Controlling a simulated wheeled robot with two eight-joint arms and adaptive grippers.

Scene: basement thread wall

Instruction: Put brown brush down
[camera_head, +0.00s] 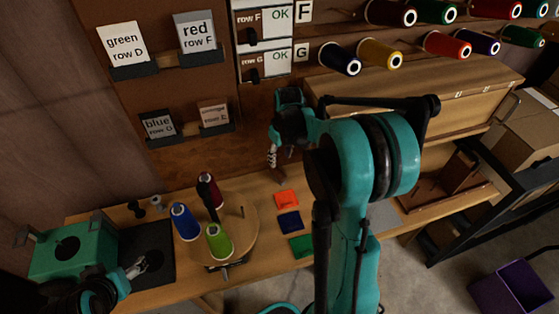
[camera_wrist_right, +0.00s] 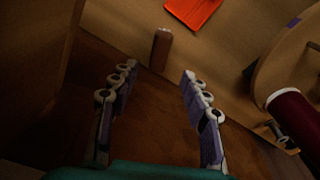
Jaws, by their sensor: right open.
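A small brown block-like piece with a pale end, which may be the brown brush (camera_wrist_right: 161,48), shows just beyond my right fingertips in the right wrist view. It looks to be against the wooden table surface; whether it stands or lies I cannot tell. My right gripper (camera_wrist_right: 160,74) is open, its two fingers spread wide with nothing between them. In the head view the right gripper (camera_head: 273,157) hangs close to the back board, above the rear of the table. My left gripper (camera_head: 138,267) is low at the left over a dark mat; its jaw state is unclear.
A round wooden turntable (camera_head: 245,237) holds blue, green and maroon (camera_head: 212,190) thread spools. Orange (camera_head: 287,199), navy (camera_head: 289,222) and green (camera_head: 301,246) squares lie right of it. Labelled card holders (camera_head: 198,59) and spool pegs line the wall. A purple bin (camera_head: 515,287) stands on the floor.

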